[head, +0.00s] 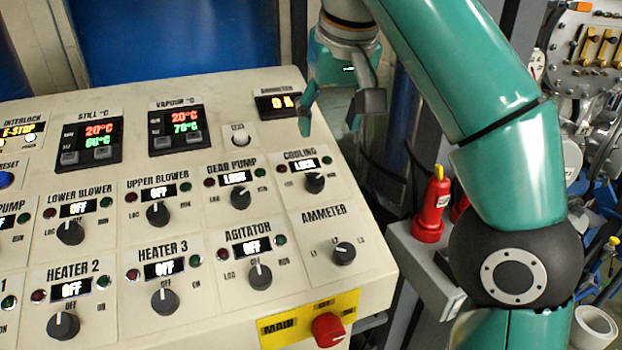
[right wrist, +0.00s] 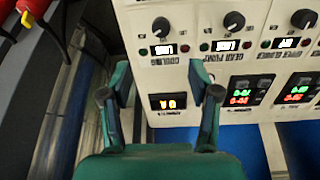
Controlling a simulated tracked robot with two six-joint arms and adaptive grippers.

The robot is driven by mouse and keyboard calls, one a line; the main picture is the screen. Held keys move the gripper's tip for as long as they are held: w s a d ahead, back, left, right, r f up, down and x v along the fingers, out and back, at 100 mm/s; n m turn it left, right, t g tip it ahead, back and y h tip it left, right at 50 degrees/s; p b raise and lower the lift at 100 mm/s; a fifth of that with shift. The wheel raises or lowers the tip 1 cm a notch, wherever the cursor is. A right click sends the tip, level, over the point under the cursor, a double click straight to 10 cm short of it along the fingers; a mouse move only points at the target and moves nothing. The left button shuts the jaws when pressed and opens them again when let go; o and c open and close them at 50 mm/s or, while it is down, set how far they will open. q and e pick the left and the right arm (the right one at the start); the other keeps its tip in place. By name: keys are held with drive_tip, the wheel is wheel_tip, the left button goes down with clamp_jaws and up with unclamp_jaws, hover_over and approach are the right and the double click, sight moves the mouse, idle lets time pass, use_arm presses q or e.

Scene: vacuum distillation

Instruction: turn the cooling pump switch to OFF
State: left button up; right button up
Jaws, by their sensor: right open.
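The cooling pump switch (head: 314,183) is a black rotary knob at the upper right of the cream panel, under the COOLING label. Its small display (head: 304,165) is lit and seems to read LOC, not OFF. In the right wrist view the same knob (right wrist: 161,27) shows upside down at the top, with nothing touching it. My right gripper (head: 338,112) is open and empty above the panel's upper right edge, behind the knob and apart from it. In the right wrist view its fingers (right wrist: 159,95) stand either side of the ammeter display. My left gripper is not in view.
The gear pump knob (head: 240,197) is left of the cooling knob, and the ammeter selector (head: 343,252) is below it. A white button (head: 239,135) and the ammeter display (head: 282,104) are near my gripper. A red emergency knob (head: 328,329) is at the front edge.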

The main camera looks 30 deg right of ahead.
sight(316, 180)
drive_tip(key=b+x, duration=0.6)
drive_tip(key=x, duration=0.8)
drive_tip(key=shift+w+f, duration=0.15)
drive_tip(key=shift+f, duration=0.2)
drive_tip(key=shift+w+f, duration=0.2)
drive_tip(key=shift+f, duration=0.25)
drive_tip(key=c, duration=1.2)
